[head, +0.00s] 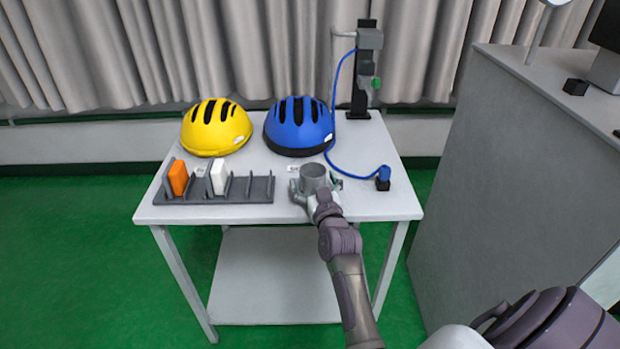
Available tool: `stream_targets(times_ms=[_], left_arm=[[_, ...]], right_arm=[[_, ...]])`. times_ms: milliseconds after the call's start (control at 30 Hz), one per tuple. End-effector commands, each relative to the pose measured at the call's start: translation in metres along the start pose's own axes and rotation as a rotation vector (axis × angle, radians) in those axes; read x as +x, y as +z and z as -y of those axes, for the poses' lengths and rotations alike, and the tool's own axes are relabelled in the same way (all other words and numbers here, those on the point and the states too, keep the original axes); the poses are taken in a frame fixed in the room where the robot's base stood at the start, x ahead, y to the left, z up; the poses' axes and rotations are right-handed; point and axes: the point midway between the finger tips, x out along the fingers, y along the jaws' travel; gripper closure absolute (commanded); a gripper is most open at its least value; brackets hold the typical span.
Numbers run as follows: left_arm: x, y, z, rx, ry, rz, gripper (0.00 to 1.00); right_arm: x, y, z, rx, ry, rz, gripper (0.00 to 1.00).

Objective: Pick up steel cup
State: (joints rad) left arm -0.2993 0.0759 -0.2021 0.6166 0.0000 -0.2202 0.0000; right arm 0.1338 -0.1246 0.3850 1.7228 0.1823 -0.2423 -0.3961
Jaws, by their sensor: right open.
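The steel cup (314,172) stands upright on the white table (370,165), right of the slotted rack and in front of the blue helmet. My right gripper (316,185) is at the cup, with its open fingers to the left and right of it. Whether the fingers touch the cup cannot be told. The gripper and wrist hide the cup's lower front. My left gripper is not in view.
A dark slotted rack (240,190) holds an orange block (178,177) and a white block (219,177). A yellow helmet (216,128) and a blue helmet (299,126) sit behind. A drop tower (366,70) has a blue cable to a connector (383,178). A grey cabinet (500,170) stands right.

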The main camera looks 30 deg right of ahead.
Motion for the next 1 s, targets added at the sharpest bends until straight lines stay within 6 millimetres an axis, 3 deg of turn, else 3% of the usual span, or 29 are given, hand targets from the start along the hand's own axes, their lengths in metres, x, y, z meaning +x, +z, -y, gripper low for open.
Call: stream_targets(times_ms=[100, 500, 833, 1000], left_arm=[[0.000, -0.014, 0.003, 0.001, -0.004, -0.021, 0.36], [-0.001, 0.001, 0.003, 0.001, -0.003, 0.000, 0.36], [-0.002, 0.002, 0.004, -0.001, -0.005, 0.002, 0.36], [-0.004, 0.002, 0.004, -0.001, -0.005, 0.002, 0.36]], right_arm=[[0.000, -0.001, 0.000, 0.000, 0.000, -0.002, 0.05], [0.000, -0.001, 0.000, 0.000, 0.000, -0.001, 0.71], [0.000, -0.005, 0.000, 0.000, -0.001, -0.002, 0.71], [0.000, -0.023, -0.001, 0.000, 0.000, -0.004, 0.71]])
